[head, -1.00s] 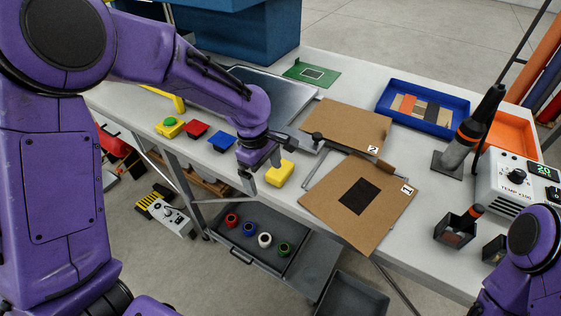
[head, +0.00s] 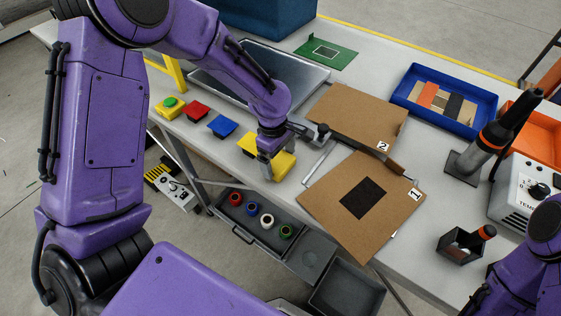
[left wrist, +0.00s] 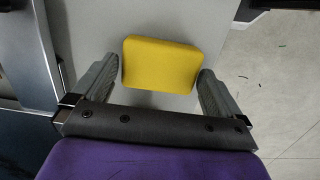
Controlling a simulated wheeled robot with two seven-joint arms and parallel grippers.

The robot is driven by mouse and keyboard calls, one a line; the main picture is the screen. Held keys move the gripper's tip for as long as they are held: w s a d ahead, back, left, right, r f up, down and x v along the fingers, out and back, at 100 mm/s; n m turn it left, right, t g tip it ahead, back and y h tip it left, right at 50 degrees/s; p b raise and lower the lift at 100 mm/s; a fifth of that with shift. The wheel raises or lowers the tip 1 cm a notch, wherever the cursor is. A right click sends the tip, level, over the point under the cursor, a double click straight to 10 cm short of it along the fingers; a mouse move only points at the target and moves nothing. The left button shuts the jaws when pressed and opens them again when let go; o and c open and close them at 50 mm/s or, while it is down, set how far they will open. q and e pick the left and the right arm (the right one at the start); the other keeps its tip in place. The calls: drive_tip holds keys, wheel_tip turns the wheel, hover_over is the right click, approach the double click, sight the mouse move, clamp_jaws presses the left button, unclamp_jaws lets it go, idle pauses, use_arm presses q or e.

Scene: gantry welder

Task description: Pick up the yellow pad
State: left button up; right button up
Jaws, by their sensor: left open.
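The yellow pad (head: 283,164) lies near the front edge of the white table, in line with the red pad (head: 197,110) and the blue pad (head: 222,125). In the left wrist view the yellow pad (left wrist: 160,65) sits between the two finger tips, with a small gap on each side. My left gripper (head: 268,165) is open and right at the pad, and partly hides it in the head view. The wrist view shows the open left gripper (left wrist: 157,90) as well. My right gripper is out of view.
Cardboard sheets (head: 352,119) marked 1 and 2 lie right of the pad, with a dark-handled lever (head: 375,158) between them. A grey tray (head: 272,72) is behind. A drawer (head: 247,222) with coloured rings is below the table edge. A blue bin (head: 446,125) stands at the right.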

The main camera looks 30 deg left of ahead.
use_arm(q)
drive_tip(key=shift+d+f, duration=0.15)
drive_tip(key=shift+f, duration=0.55)
drive_tip(key=shift+s, duration=0.1)
drive_tip(key=shift+c, duration=0.3)
drive_tip(key=c, duration=0.6)
drive_tip(key=shift+r, duration=0.15)
drive_tip(key=shift+r, duration=0.2)
wheel_tip(320, 180, up, 3)
drive_tip(key=shift+f, duration=0.1)
drive_tip(key=s+r+p, duration=0.5)
drive_tip(key=s+r, duration=0.4)
drive_tip(key=s, duration=0.5)
drive_tip(key=shift+a+r+p, duration=0.25)
drive_tip(key=shift+r+p, duration=0.05)
drive_tip(key=shift+p, duration=0.1)
